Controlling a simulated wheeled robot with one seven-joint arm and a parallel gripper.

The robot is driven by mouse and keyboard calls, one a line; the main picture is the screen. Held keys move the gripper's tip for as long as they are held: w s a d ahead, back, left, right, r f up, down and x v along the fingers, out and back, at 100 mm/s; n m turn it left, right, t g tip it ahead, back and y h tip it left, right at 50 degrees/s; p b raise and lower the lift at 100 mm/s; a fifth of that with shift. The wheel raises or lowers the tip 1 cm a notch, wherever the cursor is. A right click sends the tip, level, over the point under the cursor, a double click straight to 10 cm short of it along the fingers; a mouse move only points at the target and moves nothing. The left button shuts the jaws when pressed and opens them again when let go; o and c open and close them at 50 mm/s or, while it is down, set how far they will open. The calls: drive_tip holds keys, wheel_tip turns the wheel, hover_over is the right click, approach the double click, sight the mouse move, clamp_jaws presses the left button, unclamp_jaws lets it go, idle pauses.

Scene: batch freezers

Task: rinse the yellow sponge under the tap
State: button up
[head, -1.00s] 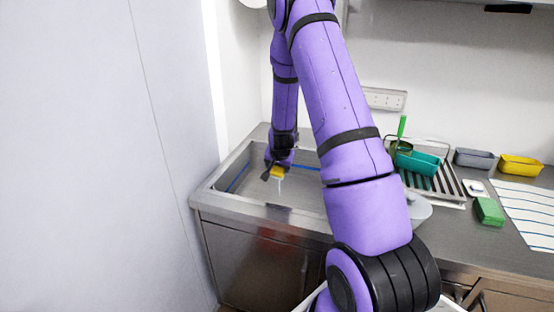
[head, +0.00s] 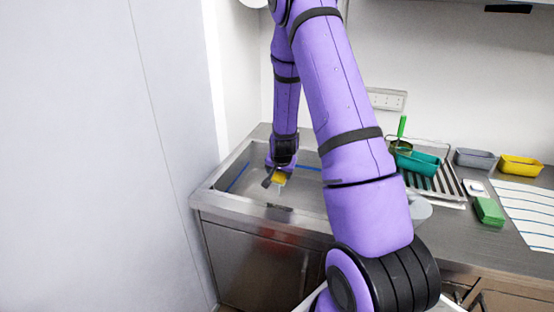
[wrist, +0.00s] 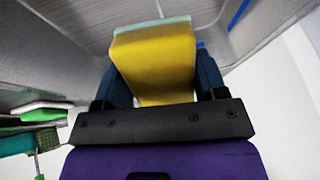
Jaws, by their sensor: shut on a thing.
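The yellow sponge (head: 280,177) is in my gripper (head: 276,175), over the sink basin. In the wrist view the sponge (wrist: 157,62) sits between the two dark fingers (wrist: 160,90), with a pale green layer along its far end. A thin pale streak shows just below the sponge in the head view; I cannot tell whether it is water. The sink (head: 215,197) is a steel basin at the counter's left end. The tap is not visible; my arm hides much of the basin's right side and the wall behind it.
Right of the sink stand a drying rack (head: 448,184) with a teal container (head: 418,162), a green sponge (head: 489,211), a grey tub (head: 474,158) and a yellow tub (head: 520,165). A striped cloth (head: 528,205) lies at the far right. A tall pale panel (head: 90,150) closes off the left.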

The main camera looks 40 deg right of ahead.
sight(280, 177)
idle(0.5)
drive_tip(key=shift+s+a+r, duration=0.45)
drive_tip(key=shift+s+r, duration=0.2)
drive_tip(key=shift+s, duration=0.05)
drive_tip(key=shift+s+a+r, duration=0.5)
drive_tip(key=shift+s+r, duration=0.2)
drive_tip(key=shift+s+a+r, duration=0.45)
drive_tip(key=shift+s+r, duration=0.2)
drive_tip(key=shift+s, duration=0.05)
